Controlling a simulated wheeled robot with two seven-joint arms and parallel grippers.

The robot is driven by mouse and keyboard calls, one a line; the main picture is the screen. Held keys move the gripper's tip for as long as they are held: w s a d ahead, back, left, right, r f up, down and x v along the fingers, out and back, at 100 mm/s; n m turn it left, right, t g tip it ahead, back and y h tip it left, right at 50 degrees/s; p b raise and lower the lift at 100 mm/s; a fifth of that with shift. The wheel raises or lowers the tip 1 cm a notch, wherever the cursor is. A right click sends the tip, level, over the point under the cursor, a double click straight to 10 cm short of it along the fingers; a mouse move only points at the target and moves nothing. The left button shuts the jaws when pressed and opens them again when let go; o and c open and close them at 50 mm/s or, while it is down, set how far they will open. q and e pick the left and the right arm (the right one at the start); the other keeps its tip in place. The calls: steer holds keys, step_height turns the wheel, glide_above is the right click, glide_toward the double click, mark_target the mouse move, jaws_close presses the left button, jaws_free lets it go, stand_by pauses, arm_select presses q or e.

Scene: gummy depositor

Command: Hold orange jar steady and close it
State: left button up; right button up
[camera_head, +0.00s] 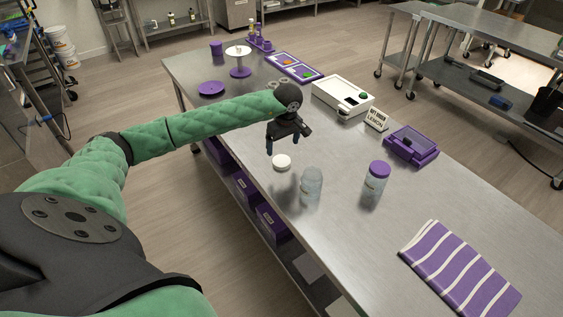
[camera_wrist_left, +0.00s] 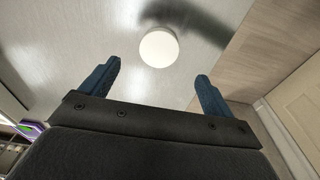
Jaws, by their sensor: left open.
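A white round lid (camera_head: 282,162) lies flat on the steel table, and it also shows in the left wrist view (camera_wrist_left: 159,48). A clear jar (camera_head: 312,187) without a lid stands upright just to its right. A second clear jar (camera_head: 375,186) with a purple lid (camera_head: 380,168) stands further right. I cannot tell which jar is the orange one. My left gripper (camera_head: 282,148) is open and empty above the white lid, fingers pointing down. In the left wrist view, the lid lies beyond the gap between the fingertips (camera_wrist_left: 158,72). My right gripper is not in view.
A striped purple cloth (camera_head: 460,272) lies at the table's near right. A purple box (camera_head: 411,147), a small sign (camera_head: 376,120) and a white device (camera_head: 343,97) stand along the far edge. A purple stand (camera_head: 240,65) and disc (camera_head: 211,88) are at the far end.

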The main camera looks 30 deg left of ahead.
mark_target(282, 162)
arm_select(q)
step_height(282, 162, down, 2)
steer(key=shift+f+b, duration=0.1)
steer(key=shift+b, duration=0.2)
steer(key=shift+w+a+f, duration=0.1)
steer(key=shift+a+f, duration=0.05)
steer(key=shift+f, duration=0.1)
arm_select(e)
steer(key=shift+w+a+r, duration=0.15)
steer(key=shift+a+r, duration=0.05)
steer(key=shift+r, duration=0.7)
